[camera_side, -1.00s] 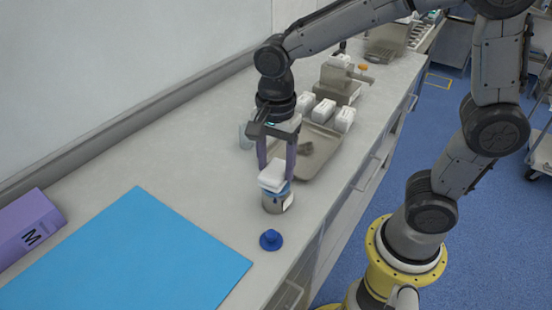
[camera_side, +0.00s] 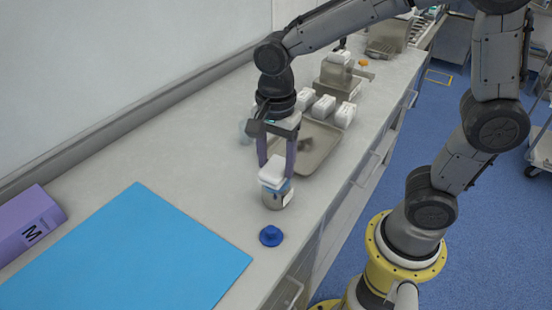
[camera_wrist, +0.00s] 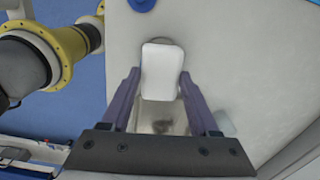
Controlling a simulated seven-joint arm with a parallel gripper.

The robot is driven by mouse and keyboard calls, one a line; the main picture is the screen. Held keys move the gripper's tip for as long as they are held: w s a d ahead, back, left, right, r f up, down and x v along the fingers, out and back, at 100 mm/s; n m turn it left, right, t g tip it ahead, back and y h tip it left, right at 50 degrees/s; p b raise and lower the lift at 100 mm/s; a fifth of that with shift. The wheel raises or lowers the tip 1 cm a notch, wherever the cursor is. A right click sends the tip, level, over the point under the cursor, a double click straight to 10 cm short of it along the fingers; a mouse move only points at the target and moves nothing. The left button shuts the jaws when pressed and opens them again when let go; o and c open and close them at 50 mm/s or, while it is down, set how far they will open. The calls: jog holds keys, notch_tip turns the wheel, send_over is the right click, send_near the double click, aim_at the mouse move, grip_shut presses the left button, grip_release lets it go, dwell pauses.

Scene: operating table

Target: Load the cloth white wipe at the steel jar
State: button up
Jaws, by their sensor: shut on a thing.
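The white wipe (camera_side: 272,168) is a folded pale block held between my gripper's fingers (camera_side: 277,170), directly above the steel jar (camera_side: 273,198). My gripper points down and is shut on the wipe. The jar stands upright on the counter, with a pale label on its side and a bluish upper part. I cannot tell whether the wipe touches the rim. In the wrist view the wipe (camera_wrist: 162,72) lies between the purple fingers (camera_wrist: 160,85) and covers most of the jar; only a little of its rim (camera_wrist: 163,41) shows.
A blue lid-like piece (camera_side: 271,236) lies in front of the jar. A steel tray (camera_side: 318,150) is behind, with several white packs (camera_side: 323,106) beyond it. A blue mat (camera_side: 130,255) and purple box (camera_side: 25,226) lie left. The counter's front edge is close on the right.

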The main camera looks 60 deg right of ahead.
aim_at(276, 166)
jog(key=shift+f, duration=0.45)
dwell(1.1)
jog(key=shift+r, duration=0.15)
jog(key=shift+r, duration=3.45)
